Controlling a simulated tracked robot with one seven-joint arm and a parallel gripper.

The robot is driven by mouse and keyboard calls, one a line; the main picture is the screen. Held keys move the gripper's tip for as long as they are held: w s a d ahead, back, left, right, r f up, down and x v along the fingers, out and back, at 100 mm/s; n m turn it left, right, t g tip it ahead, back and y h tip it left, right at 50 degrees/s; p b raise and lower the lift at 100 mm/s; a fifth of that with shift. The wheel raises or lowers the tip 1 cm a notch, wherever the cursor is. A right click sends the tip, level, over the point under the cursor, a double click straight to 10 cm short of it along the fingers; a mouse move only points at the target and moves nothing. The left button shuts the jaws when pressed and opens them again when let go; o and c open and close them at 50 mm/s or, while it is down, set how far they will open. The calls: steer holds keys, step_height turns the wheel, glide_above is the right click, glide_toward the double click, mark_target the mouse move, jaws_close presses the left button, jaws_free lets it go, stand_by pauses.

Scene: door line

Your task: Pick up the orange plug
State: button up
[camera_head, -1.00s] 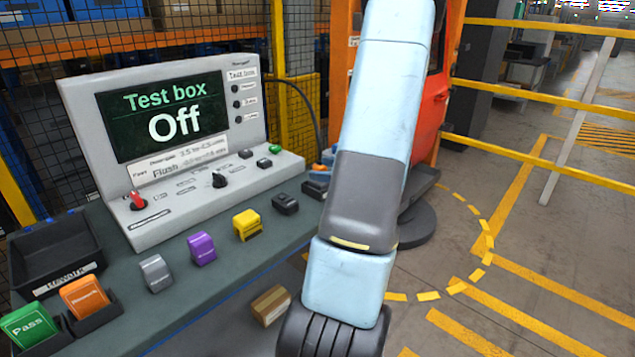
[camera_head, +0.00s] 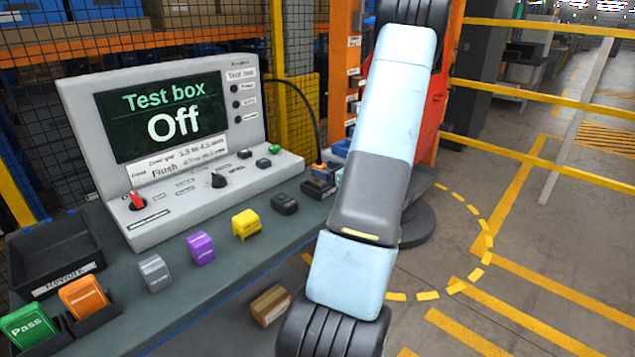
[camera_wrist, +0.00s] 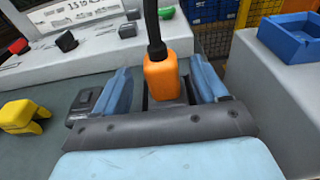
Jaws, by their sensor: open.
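The orange plug (camera_wrist: 163,77) stands upright in the middle of the wrist view, with a black cable rising from its top. My gripper (camera_wrist: 158,82) is open, with one blue finger on each side of the plug. Gaps show between the plug and both fingers. In the head view a small orange patch of the plug (camera_head: 320,168) shows at the far end of the bench, left of my arm.
A grey test box (camera_head: 160,140) reading "Off" stands on the bench. Yellow (camera_head: 246,225), purple (camera_head: 201,249) and grey (camera_head: 155,272) blocks line the front. A blue tray (camera_wrist: 292,38) sits right of my gripper on a grey surface. A dark block (camera_wrist: 97,97) lies close left.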

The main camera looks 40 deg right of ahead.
mark_target(315, 166)
steer(key=shift+w+a+f, duration=0.1)
steer(key=shift+w+f, duration=0.15)
steer(key=shift+w, duration=1.1)
steer(key=shift+w+a+f, duration=0.1)
steer(key=shift+w+f, duration=0.1)
steer(key=shift+w, duration=1.1)
steer(key=c, duration=1.3)
steer(key=shift+r, duration=0.1)
